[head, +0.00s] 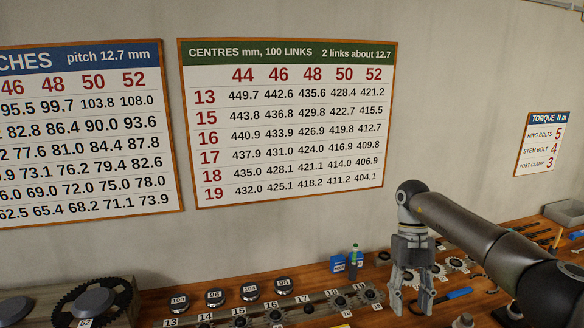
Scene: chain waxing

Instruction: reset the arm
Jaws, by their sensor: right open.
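My right arm comes in from the lower right in the head view. Its right gripper (411,298) points down over the wooden bench (318,278), with its fingers apart and nothing seen between them. It hangs just right of the end of a row of numbered sprockets (239,311). Whether the fingertips touch anything below cannot be told. My left gripper is not in view.
Several round black pieces with labels (249,292) stand behind the sprocket row. A blue box (338,264) and a small bottle (355,256) stand near the wall. A large chainring (92,301) is at left. A blue-handled tool (454,295) lies right of the gripper. Charts (290,120) hang on the wall.

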